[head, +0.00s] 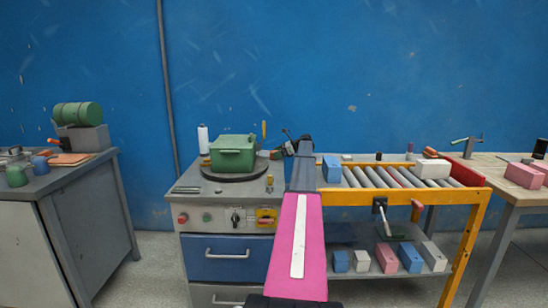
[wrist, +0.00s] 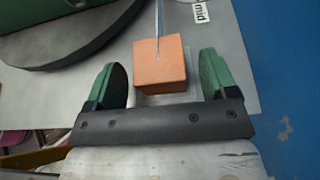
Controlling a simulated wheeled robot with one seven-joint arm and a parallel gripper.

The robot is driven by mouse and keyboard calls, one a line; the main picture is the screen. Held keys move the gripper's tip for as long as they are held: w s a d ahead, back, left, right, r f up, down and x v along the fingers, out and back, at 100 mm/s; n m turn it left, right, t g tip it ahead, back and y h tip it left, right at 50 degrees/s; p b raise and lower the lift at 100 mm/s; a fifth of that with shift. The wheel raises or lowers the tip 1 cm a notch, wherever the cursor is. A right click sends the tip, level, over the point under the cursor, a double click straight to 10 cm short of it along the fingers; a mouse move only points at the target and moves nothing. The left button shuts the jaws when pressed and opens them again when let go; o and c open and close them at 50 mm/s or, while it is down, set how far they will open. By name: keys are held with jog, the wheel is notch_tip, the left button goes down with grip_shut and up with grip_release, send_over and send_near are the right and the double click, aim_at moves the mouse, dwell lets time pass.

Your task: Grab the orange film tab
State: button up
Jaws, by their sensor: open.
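In the wrist view an orange block-like tab (wrist: 160,66) sits between the two green fingers of my open gripper (wrist: 160,74). Gaps show on both sides, and the fingers do not visibly touch it. A thin, clear strip (wrist: 159,20) runs up from the tab. In the head view a small upright orange-yellow piece (head: 264,130) shows behind the green mould box (head: 232,153); I cannot tell whether it is the same tab. My gripper (head: 298,143) is dark and small there, right of the box, and its fingertips are hard to make out.
The green box stands on a dark round plate (head: 218,171), which also shows in the wrist view (wrist: 95,45). A white bottle (head: 203,138) stands behind left. A roller rack (head: 400,176) with blocks stands right. The blue wall (wrist: 283,90) is close by in the wrist view.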

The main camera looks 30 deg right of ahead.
jog(key=c, duration=1)
jog(key=shift+r, duration=0.15)
